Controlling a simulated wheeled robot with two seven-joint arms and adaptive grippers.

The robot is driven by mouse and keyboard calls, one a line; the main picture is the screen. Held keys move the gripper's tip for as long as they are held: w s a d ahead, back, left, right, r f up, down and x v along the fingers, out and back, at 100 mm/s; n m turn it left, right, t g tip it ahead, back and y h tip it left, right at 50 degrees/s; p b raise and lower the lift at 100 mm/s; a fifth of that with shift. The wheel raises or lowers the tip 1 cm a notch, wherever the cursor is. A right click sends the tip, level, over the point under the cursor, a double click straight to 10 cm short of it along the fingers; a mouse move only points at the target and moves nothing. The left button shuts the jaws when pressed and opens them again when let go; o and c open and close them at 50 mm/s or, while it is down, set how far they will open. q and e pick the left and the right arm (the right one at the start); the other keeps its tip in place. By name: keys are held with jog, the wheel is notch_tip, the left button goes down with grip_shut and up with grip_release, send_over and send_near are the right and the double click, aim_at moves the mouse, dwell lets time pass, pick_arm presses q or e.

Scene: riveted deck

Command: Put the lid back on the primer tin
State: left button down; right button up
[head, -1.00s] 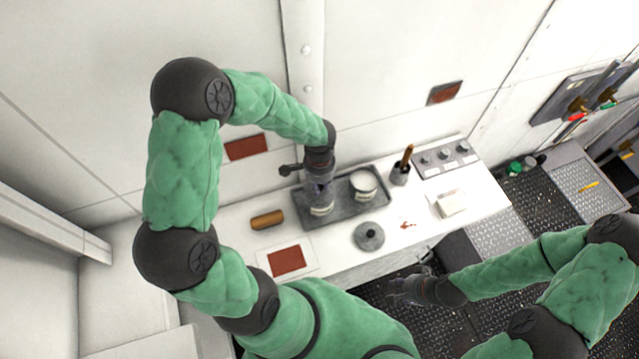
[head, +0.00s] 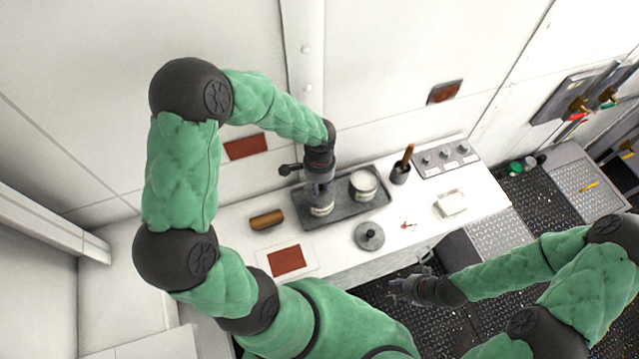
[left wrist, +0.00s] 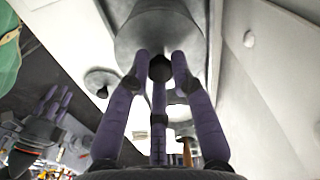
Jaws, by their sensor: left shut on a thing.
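My left gripper (head: 320,190) points down over the left tin (head: 322,209), which stands on a grey tray (head: 347,215). In the left wrist view its fingers (left wrist: 160,65) are shut on the dark knob of a grey lid (left wrist: 135,38). The lid is at the tin's top; whether it is seated or just above is hidden. A second tin (head: 364,190) stands to the right on the tray, open, with a pale inside. Another grey knobbed lid (head: 369,241) lies on the white counter in front. My right gripper (head: 408,286) is empty, fingers apart, below the counter's front edge.
A brown roller (head: 267,219) and a red-brown card (head: 287,260) lie left on the counter (head: 340,252). A cup with a brown handle (head: 399,175), a knob panel (head: 446,158) and a white block (head: 451,203) are at right. The wall rises close behind the tray.

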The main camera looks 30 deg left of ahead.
pick_arm(q)
jog(key=shift+f+b, duration=0.15)
jog(key=shift+b, duration=0.3)
dwell(1.2)
jog(key=c, duration=1)
grip_release()
jog(key=o, duration=0.5)
jog(key=shift+r+p, duration=2.6)
jog(key=shift+r, duration=0.9)
